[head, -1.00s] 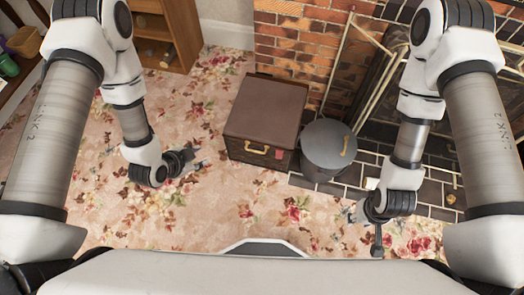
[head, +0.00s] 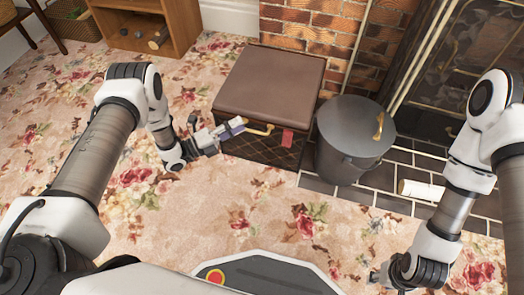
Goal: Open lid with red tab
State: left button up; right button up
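The brown box (head: 225,133) stands on the carpet against the brick wall. Its brown padded lid (head: 270,80) is down on it. A red tab (head: 287,139) hangs from the lid's front edge, right of centre. A gold handle (head: 262,130) is on the front, left of the tab. My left gripper (head: 229,131) is at the box's front left, close to the handle and left of the tab. Its fingers look apart with nothing between them; I cannot tell if they touch the box. My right gripper (head: 378,277) is low at the right, away from the box, its fingers hard to make out.
A dark grey lidded bucket (head: 347,150) with a gold handle stands right of the box. A white roll (head: 420,190) lies on the black hearth tiles. A wooden shelf (head: 180,25) stands behind at the left. The floral carpet in front of the box is clear.

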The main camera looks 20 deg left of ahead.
aim_at(255, 131)
pick_arm(q)
notch_tip(255, 131, down, 7)
jog(key=s+b, duration=0.1)
jog(key=b, duration=0.2)
jog(key=shift+n+y, duration=0.3)
jog(key=shift+n, duration=0.1)
jog(key=b+x, duration=0.3)
jog(key=x, duration=0.4)
jog(key=shift+w+a+r, duration=0.1)
jog(key=shift+a, duration=0.1)
grip_shut()
pick_arm(e)
notch_tip(255, 131, down, 9)
jog(key=shift+r, duration=0.2)
